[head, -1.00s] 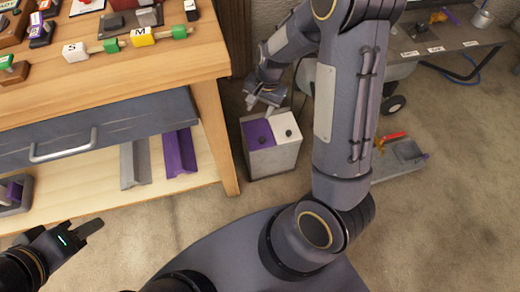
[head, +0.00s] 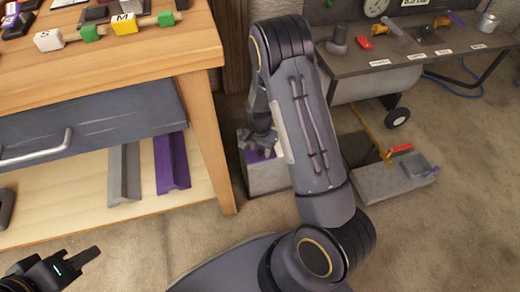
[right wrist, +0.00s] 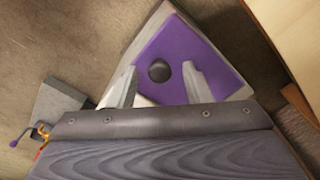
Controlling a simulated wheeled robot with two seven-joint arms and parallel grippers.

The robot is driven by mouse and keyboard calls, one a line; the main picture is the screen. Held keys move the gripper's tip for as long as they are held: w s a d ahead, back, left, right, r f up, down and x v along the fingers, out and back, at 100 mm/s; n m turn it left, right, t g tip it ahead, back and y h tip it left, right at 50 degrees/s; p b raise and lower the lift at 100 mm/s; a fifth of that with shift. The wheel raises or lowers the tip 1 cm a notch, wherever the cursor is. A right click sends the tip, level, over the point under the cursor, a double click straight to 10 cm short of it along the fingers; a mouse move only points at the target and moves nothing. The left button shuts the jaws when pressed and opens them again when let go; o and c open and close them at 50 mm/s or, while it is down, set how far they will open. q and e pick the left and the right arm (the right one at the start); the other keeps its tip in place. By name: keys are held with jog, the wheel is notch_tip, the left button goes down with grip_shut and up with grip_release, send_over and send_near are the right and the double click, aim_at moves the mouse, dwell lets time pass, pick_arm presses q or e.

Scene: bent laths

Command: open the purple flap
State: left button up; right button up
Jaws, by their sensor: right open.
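The purple flap (right wrist: 200,48) fills the middle of the right wrist view, with a dark round knob (right wrist: 158,71) on it. It lies on top of a grey bin (head: 266,180) on the floor beside the bench. In the head view only a sliver of the flap (head: 254,157) shows, with my arm hiding most of the bin top. My right gripper (right wrist: 159,75) is open, one finger on each side of the knob in the picture; contact cannot be told. My left gripper (head: 84,258) is at lower left, away from the bin, holding nothing visible.
A wooden bench (head: 130,65) with a drawer (head: 85,115) stands left, close to the bin. Grey and purple angled pieces (head: 172,162) lie on its lower shelf. A grey slab with a red-handled item (head: 385,180) lies right of my arm. A table (head: 430,50) stands behind.

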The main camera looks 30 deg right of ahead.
grip_shut()
dwell(0.3)
